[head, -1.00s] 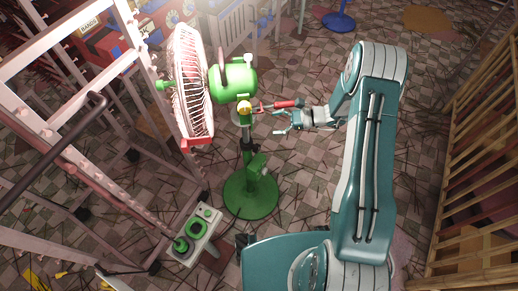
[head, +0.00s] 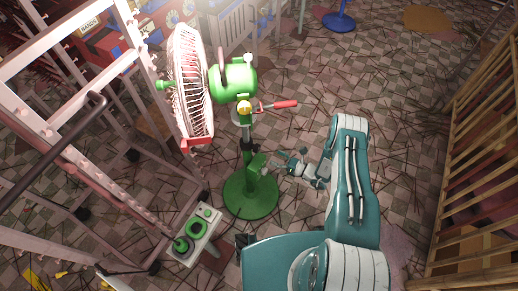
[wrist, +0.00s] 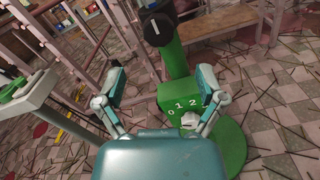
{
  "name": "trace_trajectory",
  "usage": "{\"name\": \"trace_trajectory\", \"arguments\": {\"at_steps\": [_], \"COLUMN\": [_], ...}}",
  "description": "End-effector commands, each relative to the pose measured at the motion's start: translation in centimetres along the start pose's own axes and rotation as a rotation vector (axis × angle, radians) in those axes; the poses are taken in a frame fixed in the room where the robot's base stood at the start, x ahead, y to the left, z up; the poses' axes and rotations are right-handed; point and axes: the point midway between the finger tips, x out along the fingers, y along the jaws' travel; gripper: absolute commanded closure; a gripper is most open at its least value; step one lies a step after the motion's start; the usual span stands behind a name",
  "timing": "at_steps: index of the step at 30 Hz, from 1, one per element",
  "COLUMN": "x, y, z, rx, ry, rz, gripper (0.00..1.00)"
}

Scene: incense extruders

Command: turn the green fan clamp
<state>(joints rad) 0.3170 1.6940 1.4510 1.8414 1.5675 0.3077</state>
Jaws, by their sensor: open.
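The green fan (head: 233,82) stands upright on a round green base (head: 250,196), with its pale, red-trimmed grille facing left. A clamp lever with a red handle (head: 286,104) sticks out to the right from the pole just below the motor. My gripper (head: 280,165) is open and empty, well below the lever and right of the pole's lower part. In the wrist view its two fingers (wrist: 163,76) stand apart, with the green control box (wrist: 180,100) marked 0 1 2 and its pale knob beyond them. A black round knob (wrist: 155,28) shows on the pole. The red handle is not visible there.
A pale metal rack (head: 100,175) stands close on the left. A wooden slatted crate (head: 470,170) is at right. Thin sticks litter the checkered floor, otherwise open between fan and crate.

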Motion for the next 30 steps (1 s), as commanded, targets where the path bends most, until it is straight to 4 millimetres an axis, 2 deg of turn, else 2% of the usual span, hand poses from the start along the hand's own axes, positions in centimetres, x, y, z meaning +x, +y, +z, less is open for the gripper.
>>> {"name": "trace_trajectory", "arguments": {"at_steps": [6,12,18,25,26,27,29,30], "x": [4.3,7.3,8.4,8.5,8.4,8.4,8.4,8.4], "y": [0.1,0.1,0.0,0.0,0.0,0.0,0.0,0.0], "z": [0.0,0.0,0.0,0.0,0.0,0.0,0.0,0.0], "rx": [-0.002,-0.001,0.0,0.001,0.001,0.001,0.001,0.0], "ry": [0.001,0.002,0.0,0.0,0.0,0.0,0.0,0.0], "rz": [0.006,0.004,0.002,0.002,0.002,0.002,0.002,0.002], "gripper": [0.11,0.11,0.11,0.11,0.25,0.43,0.69,0.87]}}
